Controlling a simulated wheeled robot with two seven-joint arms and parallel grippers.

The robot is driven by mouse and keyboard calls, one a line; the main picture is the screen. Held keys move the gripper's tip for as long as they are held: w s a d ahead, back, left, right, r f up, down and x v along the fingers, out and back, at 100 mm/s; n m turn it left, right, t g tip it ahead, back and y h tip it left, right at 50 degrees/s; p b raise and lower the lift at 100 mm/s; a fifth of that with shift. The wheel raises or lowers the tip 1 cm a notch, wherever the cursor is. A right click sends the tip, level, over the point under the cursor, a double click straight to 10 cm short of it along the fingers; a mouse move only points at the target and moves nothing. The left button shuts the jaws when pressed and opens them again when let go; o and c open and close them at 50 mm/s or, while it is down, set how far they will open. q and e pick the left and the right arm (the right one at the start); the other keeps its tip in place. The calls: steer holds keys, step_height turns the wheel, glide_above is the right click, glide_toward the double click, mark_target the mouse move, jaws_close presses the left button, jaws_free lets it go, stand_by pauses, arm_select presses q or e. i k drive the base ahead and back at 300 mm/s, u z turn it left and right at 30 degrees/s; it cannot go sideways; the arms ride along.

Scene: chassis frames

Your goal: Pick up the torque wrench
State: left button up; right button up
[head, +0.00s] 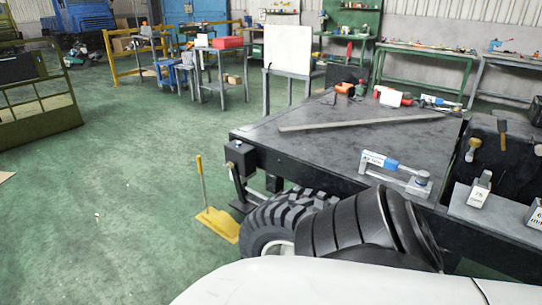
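A silver tool with a blue section (391,167) lies near the right front of a dark metal chassis platform (330,150). It may be the torque wrench, but the view is too small to be sure. Its silver body runs to a thicker round part at its right end. Neither of my grippers shows in the head view, and nothing is seen touching the tool.
A long flat bar (360,124) lies across the platform. A red and white tool (393,97) lies at its back. A black tyre (268,222) stands at the near side. A yellow-handled dustpan (217,222) stands on the open green floor, left.

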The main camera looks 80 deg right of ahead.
mark_target(422, 178)
steer(key=z, duration=2.25)
steer(key=i, duration=0.9)
steer(key=z, duration=0.25)
